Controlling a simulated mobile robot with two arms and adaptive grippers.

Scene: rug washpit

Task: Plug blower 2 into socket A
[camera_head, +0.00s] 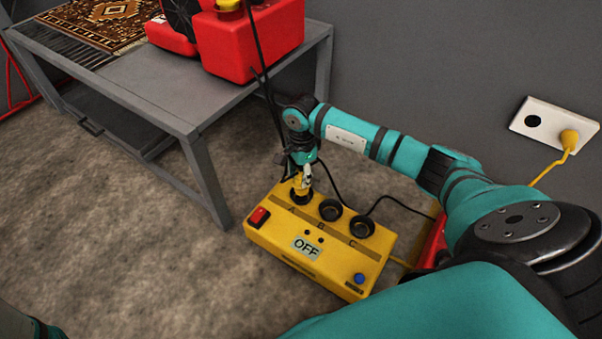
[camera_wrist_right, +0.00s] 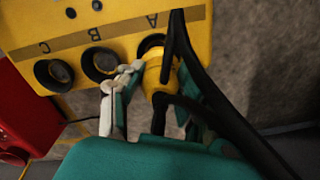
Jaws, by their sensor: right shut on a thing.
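The yellow power box (camera_head: 330,262) sits on the floor, its sockets marked A, B and C and its display reading OFF. My right gripper (camera_head: 304,180) is shut on a yellow plug (camera_head: 299,190) at socket A (camera_head: 301,198). In the right wrist view the plug (camera_wrist_right: 158,76) stands at the mouth of socket A (camera_wrist_right: 150,44), its front end hidden by the rim; I cannot tell how deep it sits. Sockets B (camera_head: 330,209) and C (camera_head: 362,227) look empty. A red machine (camera_head: 250,45) stands on the table; no blower number is readable. My left gripper is not in view.
The grey metal table (camera_head: 160,95) at upper left also carries a patterned rug (camera_head: 105,22). A wall outlet (camera_head: 545,118) at right holds a yellow plug and cord. Black cables hang by my right gripper. Another red object (camera_head: 431,243) is partly behind my arm. Floor at left is clear.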

